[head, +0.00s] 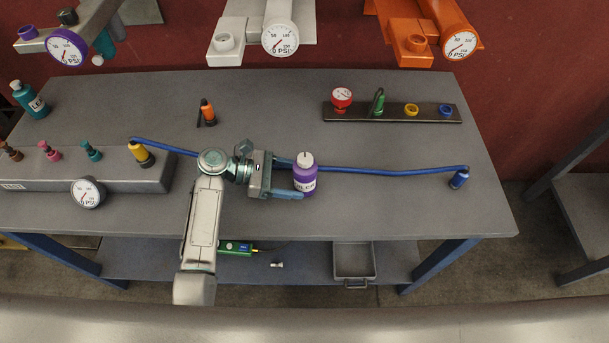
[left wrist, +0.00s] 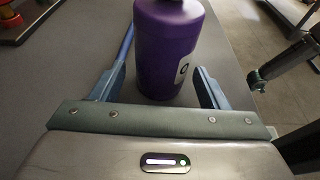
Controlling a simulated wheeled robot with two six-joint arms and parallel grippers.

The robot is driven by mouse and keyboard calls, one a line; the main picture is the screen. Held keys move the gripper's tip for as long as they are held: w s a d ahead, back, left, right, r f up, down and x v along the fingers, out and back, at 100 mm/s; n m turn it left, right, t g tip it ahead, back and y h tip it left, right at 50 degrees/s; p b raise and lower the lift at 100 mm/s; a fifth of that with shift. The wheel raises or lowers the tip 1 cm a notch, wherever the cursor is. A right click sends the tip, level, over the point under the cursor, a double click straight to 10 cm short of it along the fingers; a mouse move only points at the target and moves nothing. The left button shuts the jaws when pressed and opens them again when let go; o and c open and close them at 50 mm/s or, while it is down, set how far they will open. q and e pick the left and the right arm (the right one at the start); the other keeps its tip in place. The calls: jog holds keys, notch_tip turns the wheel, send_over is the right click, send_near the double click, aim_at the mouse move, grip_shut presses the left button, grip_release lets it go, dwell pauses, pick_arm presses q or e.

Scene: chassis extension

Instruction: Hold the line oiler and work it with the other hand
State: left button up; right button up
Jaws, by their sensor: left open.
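The line oiler is a purple bottle (head: 305,180) with a pale cap and a white label, upright near the front middle of the table. In the left wrist view the oiler (left wrist: 167,50) stands between the two blue fingers, and its top is cut off. My left gripper (head: 289,178) reaches it from the left, open, with one finger on either side. A gap shows between the oiler and the right finger in the wrist view; contact at the left finger is unclear. My right gripper is not in view.
A blue hose (head: 390,170) runs behind the oiler to a blue fitting (head: 459,179). A grey manifold (head: 130,173) with fittings and a gauge is at left. A dark strip (head: 440,112) with coloured parts is at back right.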

pick_arm(q)
jog(key=shift+d, duration=0.55)
jog(key=shift+s+d, duration=0.1)
jog(key=shift+d, duration=0.15)
jog(key=shift+d+f, duration=0.2)
jog(key=shift+d, duration=0.05)
jog(key=c, duration=0.6)
jog(key=shift+c, duration=0.2)
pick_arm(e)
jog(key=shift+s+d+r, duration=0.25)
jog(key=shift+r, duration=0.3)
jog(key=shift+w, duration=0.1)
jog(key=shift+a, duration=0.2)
